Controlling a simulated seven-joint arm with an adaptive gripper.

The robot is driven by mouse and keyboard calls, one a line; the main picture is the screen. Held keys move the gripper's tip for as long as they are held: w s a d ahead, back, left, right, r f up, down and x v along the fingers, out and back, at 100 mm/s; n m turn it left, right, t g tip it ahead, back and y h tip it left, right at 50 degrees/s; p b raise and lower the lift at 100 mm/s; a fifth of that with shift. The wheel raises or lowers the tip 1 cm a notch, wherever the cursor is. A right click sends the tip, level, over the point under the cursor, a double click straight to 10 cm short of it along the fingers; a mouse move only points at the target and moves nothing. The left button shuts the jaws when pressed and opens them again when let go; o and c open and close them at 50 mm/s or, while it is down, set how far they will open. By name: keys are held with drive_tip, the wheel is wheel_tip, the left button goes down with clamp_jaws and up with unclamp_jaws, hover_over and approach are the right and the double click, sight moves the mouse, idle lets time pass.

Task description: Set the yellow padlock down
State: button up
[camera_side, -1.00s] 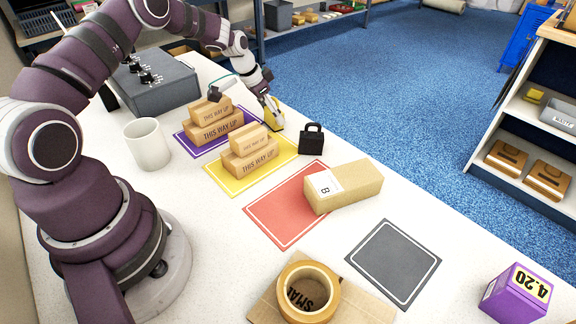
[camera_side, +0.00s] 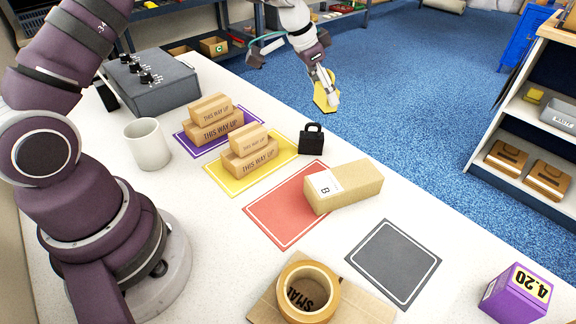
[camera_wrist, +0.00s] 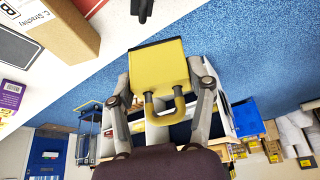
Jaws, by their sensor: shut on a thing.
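The yellow padlock (camera_side: 322,92) is held in my gripper (camera_side: 330,98), raised above the table near its far edge, with the blue floor behind it in the side view. In the wrist view the padlock (camera_wrist: 158,72) sits between the two fingers, its shackle pointing toward the palm. My gripper (camera_wrist: 165,98) is shut on the padlock's body. The padlock looks clear of every surface.
A black padlock (camera_side: 311,140) stands near the far edge. Cartons sit on the purple mat (camera_side: 184,141) and yellow mat (camera_side: 222,186); a labelled carton (camera_side: 345,188) overlaps the red mat (camera_side: 275,220). The grey mat (camera_side: 394,262) is bare. A tape roll (camera_side: 329,309) lies in front.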

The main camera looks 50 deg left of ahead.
drive_tip(key=d, duration=0.3)
drive_tip(key=d+m, duration=0.1)
drive_tip(key=d, duration=0.3)
drive_tip(key=s+d+m+h, duration=0.1)
drive_tip(key=d, duration=0.3)
drive_tip(key=shift+s+d, duration=0.1)
drive_tip(key=s+d+m+h, duration=0.1)
drive_tip(key=s+d+m, duration=0.3)
drive_tip(key=d, duration=0.8)
drive_tip(key=shift+n, duration=0.6)
drive_tip(key=f, duration=0.3)
drive_tip(key=s+f, duration=0.1)
drive_tip(key=f, duration=0.5)
drive_tip(key=shift+s+f, duration=0.25)
drive_tip(key=shift+f, duration=0.15)
drive_tip(key=o, duration=1.2)
drive_tip(key=shift+f, duration=0.15)
drive_tip(key=shift+o, duration=0.2)
